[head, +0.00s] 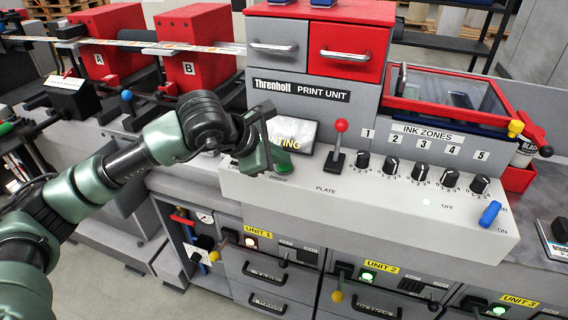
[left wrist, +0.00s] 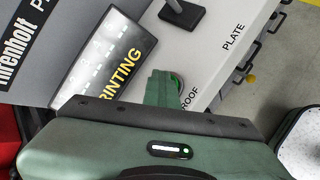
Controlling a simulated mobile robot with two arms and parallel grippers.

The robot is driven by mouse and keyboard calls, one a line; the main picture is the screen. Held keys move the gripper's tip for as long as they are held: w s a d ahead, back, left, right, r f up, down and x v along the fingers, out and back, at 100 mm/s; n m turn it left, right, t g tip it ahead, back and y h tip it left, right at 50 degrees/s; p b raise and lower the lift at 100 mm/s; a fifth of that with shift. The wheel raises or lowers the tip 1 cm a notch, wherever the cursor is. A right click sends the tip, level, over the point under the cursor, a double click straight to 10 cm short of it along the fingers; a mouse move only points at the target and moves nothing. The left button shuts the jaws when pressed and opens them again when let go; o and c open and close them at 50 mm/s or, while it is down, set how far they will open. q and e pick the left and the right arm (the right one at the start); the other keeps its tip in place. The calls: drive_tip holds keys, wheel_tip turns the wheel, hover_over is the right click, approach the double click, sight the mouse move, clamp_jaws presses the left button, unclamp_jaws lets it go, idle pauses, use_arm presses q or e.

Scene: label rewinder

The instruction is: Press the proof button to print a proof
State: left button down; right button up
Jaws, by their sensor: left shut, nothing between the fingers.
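The proof button (left wrist: 178,83) is green and shows in the left wrist view beside the partly covered "PROOF" label on the pale console. My left gripper (left wrist: 161,88) is shut and empty, its fingertips right at the button and covering part of it. In the head view my left gripper (head: 268,160) is over the console's left part, in front of the screen. The screen (left wrist: 105,55) shows "PRINTING", partly hidden by the gripper in the head view. I cannot tell whether the button is pushed in. My right gripper is not in view.
A red-knobbed plate lever (head: 338,143) stands just right of the button. Several black ink knobs (head: 391,165) and a blue switch (head: 490,213) are further right. Drawers (head: 346,50) rise behind. The console front between lever and blue switch is clear.

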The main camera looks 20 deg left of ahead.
sight(281, 168)
use_arm(q)
drive_tip(key=shift+r, duration=0.85)
drive_tip(key=shift+r+p, duration=1.4)
drive_tip(key=shift+r, duration=1.15)
